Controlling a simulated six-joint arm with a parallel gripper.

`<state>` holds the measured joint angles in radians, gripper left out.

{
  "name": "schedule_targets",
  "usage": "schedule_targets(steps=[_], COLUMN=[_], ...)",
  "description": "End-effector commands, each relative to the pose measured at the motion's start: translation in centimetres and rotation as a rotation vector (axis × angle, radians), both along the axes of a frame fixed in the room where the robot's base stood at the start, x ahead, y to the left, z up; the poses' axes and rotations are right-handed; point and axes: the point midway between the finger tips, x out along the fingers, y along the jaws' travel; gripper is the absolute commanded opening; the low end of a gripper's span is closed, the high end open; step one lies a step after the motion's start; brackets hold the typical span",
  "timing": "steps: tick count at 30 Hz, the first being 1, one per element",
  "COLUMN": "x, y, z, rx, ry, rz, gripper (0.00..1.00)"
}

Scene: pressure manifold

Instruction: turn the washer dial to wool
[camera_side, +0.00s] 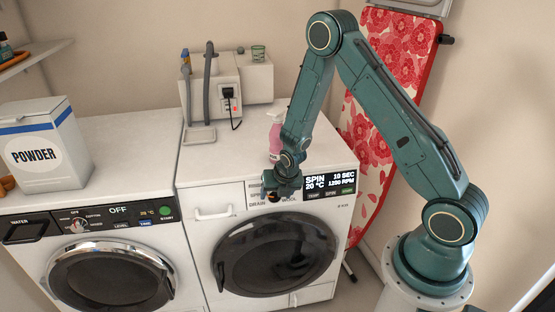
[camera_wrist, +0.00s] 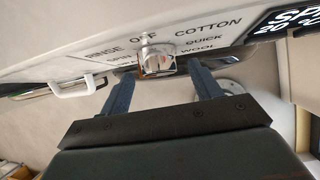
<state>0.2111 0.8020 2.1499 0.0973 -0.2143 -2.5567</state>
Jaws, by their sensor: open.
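The silver dial (camera_wrist: 157,61) is on the right washer's white front panel (camera_side: 229,196). Printed labels around it in the wrist view include RINSE, SPIN, OFF, COTTON, QUICK and WOOL. My gripper (camera_wrist: 160,75) is open, with one blue finger on each side of the dial and visible gaps to it. In the side view my gripper (camera_side: 271,192) is in front of the panel and hides most of the dial. I cannot tell the dial's pointer direction.
The left washer (camera_side: 112,273) has its own dial and display reading OFF. A POWDER box (camera_side: 45,150) stands on it. A pink bottle (camera_side: 275,137) stands behind my wrist on the right washer. The white drawer handle (camera_wrist: 75,88) is left of the dial.

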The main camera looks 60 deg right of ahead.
Motion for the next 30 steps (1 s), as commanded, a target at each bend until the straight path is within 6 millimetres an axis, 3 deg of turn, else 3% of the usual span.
schedule_targets(steps=[7, 17, 24, 30], x=[0.5, 0.6, 0.6, 0.5], y=[-0.3, -0.3, -0.3, -0.3], z=[-1.3, -1.4, -1.4, -1.4], rx=[0.000, 0.000, -0.001, 0.003], ry=[-0.001, -0.001, -0.001, -0.004], rz=[-0.001, -0.001, 0.000, -0.001], gripper=[0.63, 0.63, 0.20, 0.19])
